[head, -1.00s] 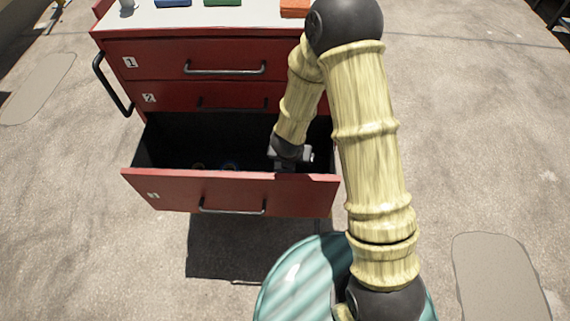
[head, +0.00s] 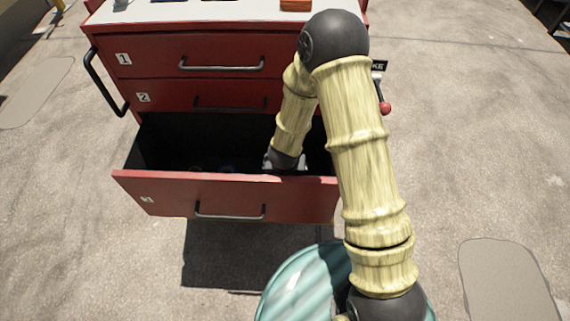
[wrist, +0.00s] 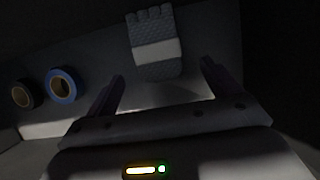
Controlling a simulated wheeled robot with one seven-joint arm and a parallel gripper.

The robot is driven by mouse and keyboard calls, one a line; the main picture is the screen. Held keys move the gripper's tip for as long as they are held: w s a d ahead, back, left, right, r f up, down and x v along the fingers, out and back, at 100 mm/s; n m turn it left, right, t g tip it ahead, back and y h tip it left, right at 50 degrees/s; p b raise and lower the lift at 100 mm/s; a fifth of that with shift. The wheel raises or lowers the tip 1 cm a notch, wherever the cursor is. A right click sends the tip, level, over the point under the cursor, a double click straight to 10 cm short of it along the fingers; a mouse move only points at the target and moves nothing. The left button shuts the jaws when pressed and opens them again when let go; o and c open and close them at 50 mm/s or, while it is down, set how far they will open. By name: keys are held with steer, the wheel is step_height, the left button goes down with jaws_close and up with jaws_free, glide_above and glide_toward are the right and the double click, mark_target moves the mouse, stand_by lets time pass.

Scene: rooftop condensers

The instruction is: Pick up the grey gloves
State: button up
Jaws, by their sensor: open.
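The grey gloves (wrist: 153,28) lie on the floor of the open bottom drawer (head: 225,190), with a pale band across their middle. In the wrist view they sit at the top centre, ahead of and between my fingertips. My gripper (wrist: 163,82) is open and empty, its two fingers spread wide, apart from the gloves. In the head view the end of my arm reaches down inside the drawer's right part, and the drawer front and shadow hide the fingers and the gloves.
Two tape rolls, one blue (wrist: 62,85) and one dark (wrist: 24,93), lie left of the gloves in the drawer. The red cabinet (head: 190,50) has two closed drawers above. A red-knobbed lever (head: 384,107) is at its right side. Drawer walls surround my gripper.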

steer(key=b+x, duration=0.2)
steer(key=x, duration=0.3)
steer(key=shift+a+f, duration=0.15)
steer(key=shift+a, duration=0.05)
steer(key=shift+c, duration=0.2)
steer(key=c, duration=1)
